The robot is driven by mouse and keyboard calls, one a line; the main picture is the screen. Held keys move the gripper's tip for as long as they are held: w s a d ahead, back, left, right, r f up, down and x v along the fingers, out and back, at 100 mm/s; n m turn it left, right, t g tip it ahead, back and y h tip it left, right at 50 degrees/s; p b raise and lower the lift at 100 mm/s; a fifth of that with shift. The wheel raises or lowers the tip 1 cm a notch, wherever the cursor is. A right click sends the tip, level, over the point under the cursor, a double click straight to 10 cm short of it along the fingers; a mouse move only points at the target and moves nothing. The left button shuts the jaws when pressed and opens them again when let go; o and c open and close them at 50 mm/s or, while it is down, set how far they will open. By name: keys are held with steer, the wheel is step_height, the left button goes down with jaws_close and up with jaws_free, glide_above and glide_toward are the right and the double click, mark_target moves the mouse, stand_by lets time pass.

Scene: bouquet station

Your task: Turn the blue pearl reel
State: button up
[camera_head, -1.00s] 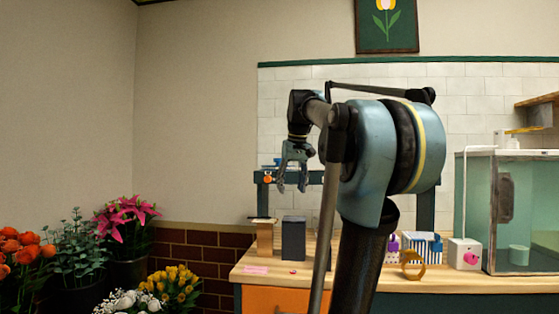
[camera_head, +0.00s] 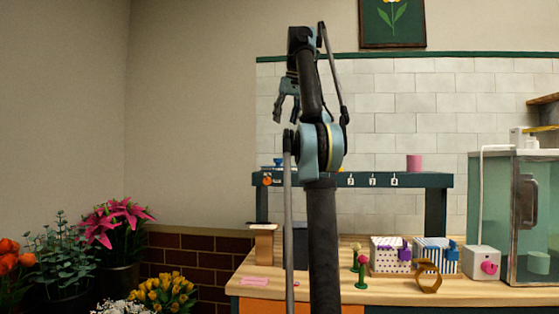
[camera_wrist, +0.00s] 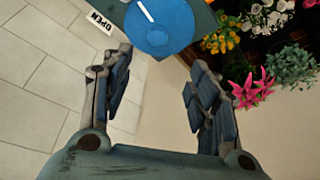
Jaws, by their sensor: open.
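The blue pearl reel (camera_wrist: 160,28) shows in the wrist view as a round blue disc with a white bar on its face. It lies at the top centre, beyond the fingertips. In the head view a small blue piece (camera_head: 279,162) sits at the left end of the dark green shelf (camera_head: 400,180), beside an orange knob; this appears to be the reel. My gripper (camera_head: 286,110) is open and empty, raised above that end of the shelf. In the wrist view its two fingers (camera_wrist: 157,80) are spread apart, with nothing between them. The gripper does not touch the reel.
A pink cylinder (camera_head: 414,162) stands on the shelf. Flowers (camera_head: 120,220) fill the left.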

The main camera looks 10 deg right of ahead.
glide_toward(278, 165)
steer(key=w+f, duration=0.2)
steer(key=f, duration=0.1)
steer(key=w+f, duration=0.2)
steer(key=shift+a+f, duration=0.25)
steer(key=shift+a, duration=0.1)
stand_by(0.6)
jaws_close()
